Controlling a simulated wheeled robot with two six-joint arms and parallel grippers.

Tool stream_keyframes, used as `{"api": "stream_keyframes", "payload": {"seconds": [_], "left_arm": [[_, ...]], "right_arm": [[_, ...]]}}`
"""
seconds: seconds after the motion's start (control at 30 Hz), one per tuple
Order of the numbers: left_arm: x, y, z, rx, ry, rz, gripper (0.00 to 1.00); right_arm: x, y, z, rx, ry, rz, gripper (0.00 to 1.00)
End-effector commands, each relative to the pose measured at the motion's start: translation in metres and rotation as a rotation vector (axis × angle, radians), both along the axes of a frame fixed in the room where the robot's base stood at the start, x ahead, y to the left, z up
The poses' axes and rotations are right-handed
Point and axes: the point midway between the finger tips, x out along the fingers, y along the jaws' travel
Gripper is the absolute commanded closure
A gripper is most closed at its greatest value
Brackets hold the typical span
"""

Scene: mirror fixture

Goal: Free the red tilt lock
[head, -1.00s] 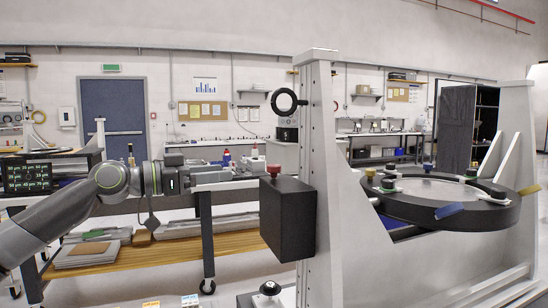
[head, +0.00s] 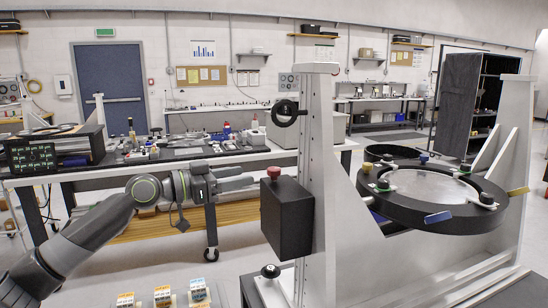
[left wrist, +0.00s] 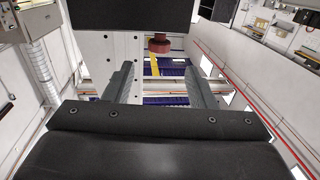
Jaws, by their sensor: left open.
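The red tilt lock (head: 273,172) is a small red knob on top of a black box (head: 287,218), which is fixed to the side of a pale upright post (head: 319,150). My left gripper (head: 250,178) is open and empty, its fingers pointing right toward the red knob from the left. In the left wrist view the red knob (left wrist: 158,43) shows beyond and between the two open fingers (left wrist: 160,85), below the black box at the top edge. A gap seems to remain between the fingertips and the knob. My right gripper is not in view.
The round black mirror ring (head: 405,213) with coloured knobs and tabs sits right of the post. A black hand ring (head: 285,112) sticks out above the box. A workbench (head: 65,178) with tools stands behind my arm. Small labelled blocks (head: 162,295) lie at the front.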

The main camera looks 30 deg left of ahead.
Motion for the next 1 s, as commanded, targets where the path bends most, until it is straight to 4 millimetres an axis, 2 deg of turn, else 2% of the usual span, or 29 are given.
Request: {"api": "stream_keyframes", "payload": {"seconds": [0.03,0.1,0.47,0.7,1.0], "left_arm": [[0.003,-0.003,0.006,-0.004,0.0,-0.001,0.49],[0.006,-0.005,0.006,-0.004,0.001,0.0,0.49],[0.033,-0.025,0.006,-0.006,0.0,0.0,0.49],[0.057,-0.041,0.004,-0.005,0.001,0.0,0.49],[0.077,-0.054,0.002,-0.002,0.0,0.001,0.49]], "right_arm": [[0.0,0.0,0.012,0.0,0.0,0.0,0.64],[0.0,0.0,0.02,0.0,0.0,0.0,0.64],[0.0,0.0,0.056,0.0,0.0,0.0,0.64],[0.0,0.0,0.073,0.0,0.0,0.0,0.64],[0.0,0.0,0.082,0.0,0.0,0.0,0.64]]}}
